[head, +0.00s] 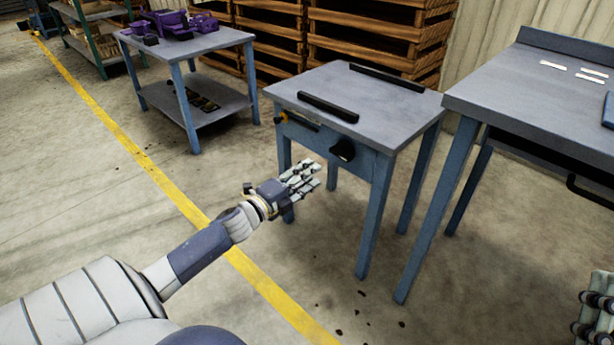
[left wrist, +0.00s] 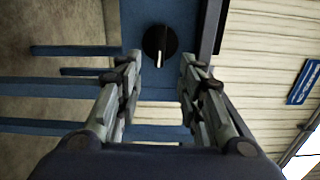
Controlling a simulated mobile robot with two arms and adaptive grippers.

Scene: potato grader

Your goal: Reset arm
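My left gripper (head: 306,178) is stretched out in front of the small blue table (head: 372,108), below its top and short of its front. In the left wrist view my left gripper (left wrist: 160,72) has its two fingers apart with nothing between them. A black knob (head: 342,150) with a pale mark sits on the table's front panel; it also shows in the left wrist view (left wrist: 159,45), beyond the gap between the fingertips.
Two black bars (head: 328,107) lie on the small table's top. A larger workbench (head: 535,85) with white labels stands at right. A table (head: 186,42) with purple parts stands at back left. Wooden pallets (head: 375,35) are stacked behind. Floor around the yellow line (head: 140,155) is clear.

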